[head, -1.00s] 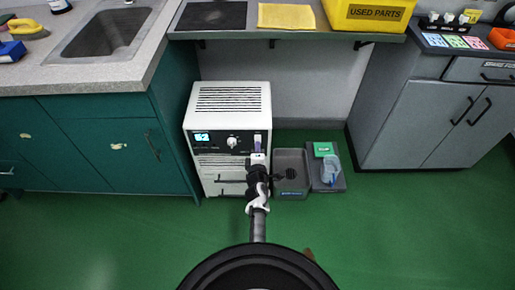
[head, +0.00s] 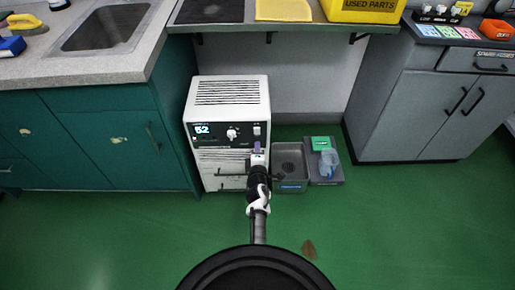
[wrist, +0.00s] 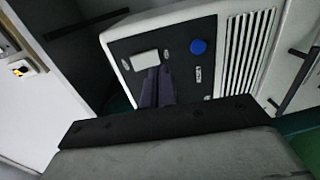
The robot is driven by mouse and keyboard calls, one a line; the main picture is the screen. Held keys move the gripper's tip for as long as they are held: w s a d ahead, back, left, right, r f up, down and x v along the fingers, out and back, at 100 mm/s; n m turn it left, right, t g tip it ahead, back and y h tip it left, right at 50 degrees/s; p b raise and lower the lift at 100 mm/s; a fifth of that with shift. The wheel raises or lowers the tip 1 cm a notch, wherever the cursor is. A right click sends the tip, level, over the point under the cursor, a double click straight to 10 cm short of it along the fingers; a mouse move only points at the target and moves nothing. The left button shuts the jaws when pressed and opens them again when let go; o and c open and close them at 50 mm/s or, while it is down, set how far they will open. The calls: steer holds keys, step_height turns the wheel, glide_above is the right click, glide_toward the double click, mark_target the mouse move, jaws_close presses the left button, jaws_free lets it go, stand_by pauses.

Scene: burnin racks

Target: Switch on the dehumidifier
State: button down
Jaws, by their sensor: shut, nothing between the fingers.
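The dehumidifier (head: 231,92) is a white box with top vents, standing on the floor between the cabinets. Its black front panel has a lit display (head: 204,129) reading 52, a pale knob (head: 233,133) and a small pale switch (head: 257,131) at the right. My gripper (head: 257,147) is shut and empty, its purple fingertips just below the switch in the picture. In the wrist view my fingertips (wrist: 157,72) are near a pale rectangular piece (wrist: 145,60) on the dark panel, with a round blue piece (wrist: 198,46) beside it. I cannot tell whether they touch the panel.
A grey bin (head: 290,187) and a dark tray (head: 334,180) with a green box and a clear jug stand right of the dehumidifier. Teal cabinets (head: 95,150) are at left, a grey cabinet (head: 425,115) at right, a shelf above. The green floor in front is mostly clear.

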steer(key=s+f+b, duration=0.1)
steer(key=s, duration=0.8)
steer(key=shift+s+b, duration=0.3)
steer(key=shift+s, duration=0.05)
steer(key=shift+f, duration=0.15)
